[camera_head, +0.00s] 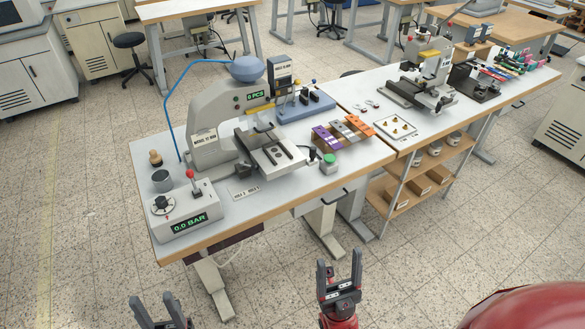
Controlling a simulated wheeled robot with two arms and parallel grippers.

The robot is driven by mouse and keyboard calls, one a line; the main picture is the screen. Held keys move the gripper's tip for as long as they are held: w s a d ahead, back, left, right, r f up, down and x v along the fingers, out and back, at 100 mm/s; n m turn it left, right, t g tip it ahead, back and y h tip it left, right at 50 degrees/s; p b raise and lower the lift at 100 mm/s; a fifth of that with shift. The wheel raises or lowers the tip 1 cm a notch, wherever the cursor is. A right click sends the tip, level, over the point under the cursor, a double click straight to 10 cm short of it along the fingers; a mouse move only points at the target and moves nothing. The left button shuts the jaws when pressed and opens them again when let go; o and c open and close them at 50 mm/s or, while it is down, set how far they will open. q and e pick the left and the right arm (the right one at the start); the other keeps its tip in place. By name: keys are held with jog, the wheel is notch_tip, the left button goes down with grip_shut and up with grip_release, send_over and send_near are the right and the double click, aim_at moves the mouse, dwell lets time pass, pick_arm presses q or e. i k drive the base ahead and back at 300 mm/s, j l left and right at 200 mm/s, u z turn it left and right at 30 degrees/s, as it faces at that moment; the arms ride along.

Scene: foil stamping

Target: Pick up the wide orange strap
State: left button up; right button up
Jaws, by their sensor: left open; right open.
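The wide orange strap (358,124) appears to be the rightmost strip on a small brown rack on the white-topped workbench (232,208). A purple strap (324,138) lies at the rack's left end, with grey and narrower orange strips between. My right gripper (339,272) is open and empty, in front of the bench and well short of the rack. My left gripper (154,304) is open and empty at the bottom left edge, partly cut off by the frame. Neither gripper touches anything.
A stamping press (215,120) stands left of the rack. A control box (185,212) reading 0.0 BAR and a green button (329,160) are near the front edge. A second press (425,75) stands right. Shelves (425,178) hold boxes below. Floor before the bench is clear.

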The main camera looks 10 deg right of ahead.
aim_at(363, 127)
jog(key=z, duration=0.7)
jog(key=i+l+z, duration=0.15)
jog(key=i, duration=0.3)
jog(key=i+l+z, duration=0.2)
jog(key=i, duration=0.25)
jog(key=i+l+z, duration=0.15)
jog(key=i, duration=0.3)
